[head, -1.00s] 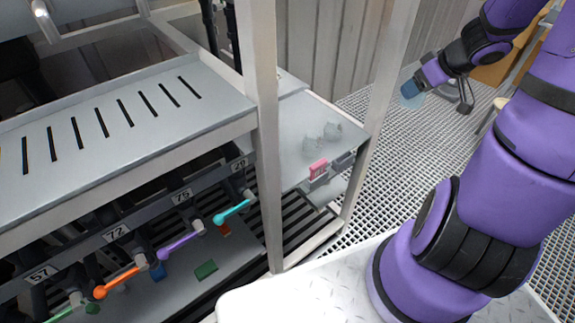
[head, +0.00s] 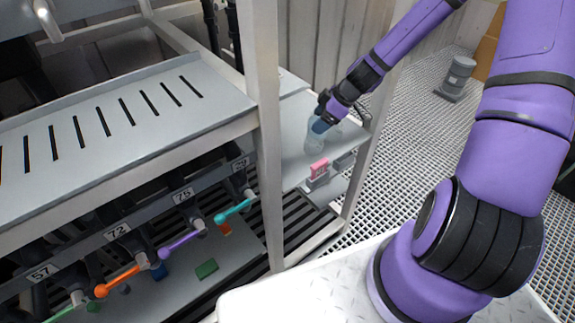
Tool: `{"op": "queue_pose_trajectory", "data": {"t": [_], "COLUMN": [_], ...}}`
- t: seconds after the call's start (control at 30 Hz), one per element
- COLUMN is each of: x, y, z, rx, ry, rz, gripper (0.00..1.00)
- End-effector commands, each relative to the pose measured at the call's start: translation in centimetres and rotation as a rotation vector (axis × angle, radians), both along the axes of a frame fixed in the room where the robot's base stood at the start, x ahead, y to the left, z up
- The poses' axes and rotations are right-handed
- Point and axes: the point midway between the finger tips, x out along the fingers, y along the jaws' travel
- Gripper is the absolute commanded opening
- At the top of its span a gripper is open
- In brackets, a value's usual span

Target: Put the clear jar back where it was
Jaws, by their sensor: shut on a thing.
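My gripper (head: 325,112) is shut on a clear jar (head: 312,138) with some blue at its upper part, over the grey side shelf (head: 293,112) behind the frame post. The jar looks near the shelf surface; I cannot tell whether it touches. Another clear piece shows faintly just right of it, partly hidden by the gripper and jar. The gripper fingers are small and mostly hidden.
A pale upright post (head: 265,140) stands left of the shelf. Coloured levers (head: 181,243) line the lower left. A grey stacked cylinder (head: 457,75) stands on the grating floor.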

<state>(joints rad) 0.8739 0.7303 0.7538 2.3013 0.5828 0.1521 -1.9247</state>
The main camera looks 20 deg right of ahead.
Motion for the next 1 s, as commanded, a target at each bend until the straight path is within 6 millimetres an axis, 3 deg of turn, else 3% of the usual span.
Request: {"op": "queue_pose_trajectory", "data": {"t": [0.03, 0.1, 0.3, 0.47, 0.8, 1.0], "x": [0.5, 0.9, 1.7, 1.9, 1.9, 1.9], "y": [1.9, 3.9, 7.9, 8.9, 9.0, 8.9], "z": [-0.6, -1.3, -2.1, -2.8, -7.5, -8.8], "rx": [0.002, 0.001, 0.001, 0.001, 0.002, 0.001], "ry": [0.001, 0.001, 0.001, 0.002, 0.004, 0.002], "rz": [0.05, 0.102, 0.194, 0.216, 0.217, 0.216], "gripper": [0.34, 0.34, 0.34, 0.34, 0.34, 0.34]}}
